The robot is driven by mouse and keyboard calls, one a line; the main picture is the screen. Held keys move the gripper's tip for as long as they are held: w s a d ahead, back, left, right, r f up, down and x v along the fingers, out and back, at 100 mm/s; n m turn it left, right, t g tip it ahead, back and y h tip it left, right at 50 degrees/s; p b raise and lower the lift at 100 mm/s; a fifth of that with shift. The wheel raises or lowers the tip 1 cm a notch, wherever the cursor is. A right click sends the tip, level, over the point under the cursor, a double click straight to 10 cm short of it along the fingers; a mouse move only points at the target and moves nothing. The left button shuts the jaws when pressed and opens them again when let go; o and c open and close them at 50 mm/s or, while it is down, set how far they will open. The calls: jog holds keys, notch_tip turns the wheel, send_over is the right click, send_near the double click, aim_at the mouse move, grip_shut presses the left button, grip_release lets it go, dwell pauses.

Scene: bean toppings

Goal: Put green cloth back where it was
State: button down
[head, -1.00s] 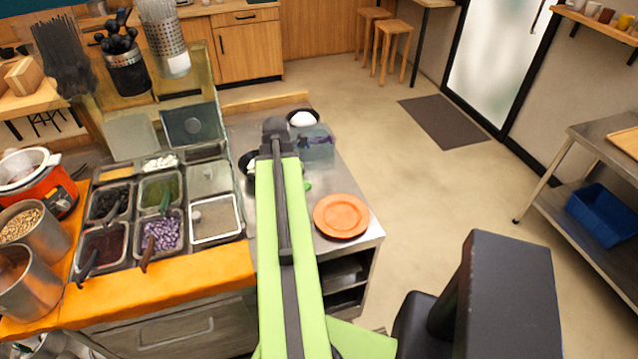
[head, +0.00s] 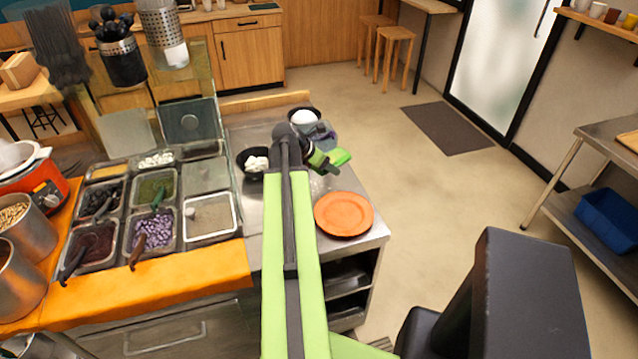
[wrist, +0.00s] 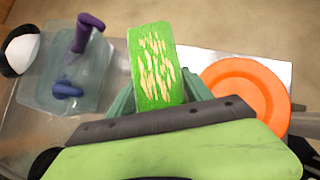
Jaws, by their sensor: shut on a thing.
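The green cloth (wrist: 155,65) is held in my gripper (wrist: 150,98), which is shut on it. In the wrist view the cloth shows a bright green face with pale yellow flecks and stands out beyond the fingers. In the head view the cloth (head: 340,156) is a small green piece at the end of my gripper (head: 322,160). It is over the right part of the metal counter (head: 253,225), behind the orange plate. I cannot tell its exact height above the counter.
The orange plate (head: 344,214) lies near the counter's right edge. A clear container (wrist: 58,95) with purple and blue tools inside and a dark bowl of white food (head: 304,117) stand at the back. Another dark bowl (head: 243,161) stands left of my arm. Topping trays fill the left.

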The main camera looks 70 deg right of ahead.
aim_at(324, 180)
jog(key=w+f, duration=0.1)
jog(key=w+d+f+b, duration=0.1)
jog(key=w, duration=0.1)
jog(key=shift+f+b, duration=2.55)
jog(key=shift+f, duration=0.05)
jog(key=shift+c, duration=2.2)
grip_release()
jog(key=shift+r, duration=0.1)
jog(key=shift+r+p, duration=0.2)
jog(key=shift+p, duration=0.1)
jog(key=p+v, duration=1)
jog(key=v, duration=0.2)
jog(key=shift+r, duration=0.4)
